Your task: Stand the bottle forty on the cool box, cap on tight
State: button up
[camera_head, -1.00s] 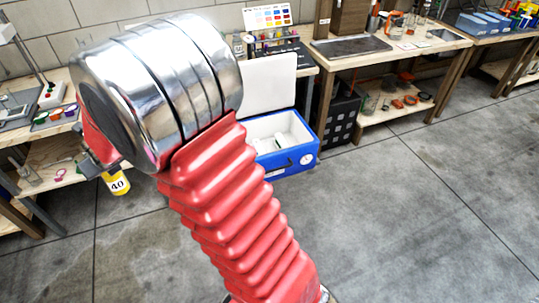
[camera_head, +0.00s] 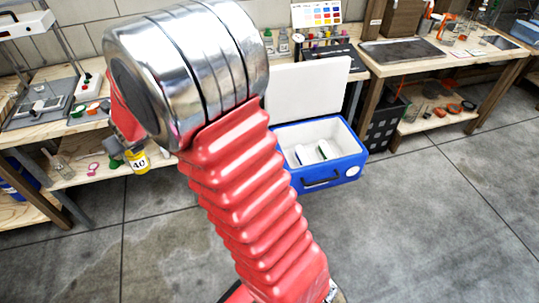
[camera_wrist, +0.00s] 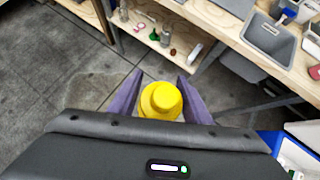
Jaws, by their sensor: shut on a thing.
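The bottle forty (camera_head: 138,162) is yellow with a white label reading 40. It hangs from my gripper (camera_head: 126,154) at the left, above the floor and in front of a bench's lower shelf. In the wrist view the yellow bottle top (camera_wrist: 160,100) shows between the two purple fingers of my gripper (camera_wrist: 158,92), which are shut on it. Its top looks capped; how tight cannot be seen. The blue cool box (camera_head: 335,181) stands on the floor right of my arm, its white lid (camera_head: 310,88) raised. Its blue edge shows at the wrist view's right (camera_wrist: 270,142).
White items (camera_head: 315,152) lie inside the open cool box. Wooden benches (camera_head: 420,62) line the wall, with a black crate (camera_head: 385,125) beside the box. Concrete floor (camera_head: 430,230) is clear at the front right. My arm hides part of the middle.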

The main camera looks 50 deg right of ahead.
aim_at(317, 158)
jog(key=u, duration=0.2)
jog(key=i, duration=0.8)
jog(key=z, duration=1.9)
jog(key=k, duration=0.55)
jog(key=z, duration=0.05)
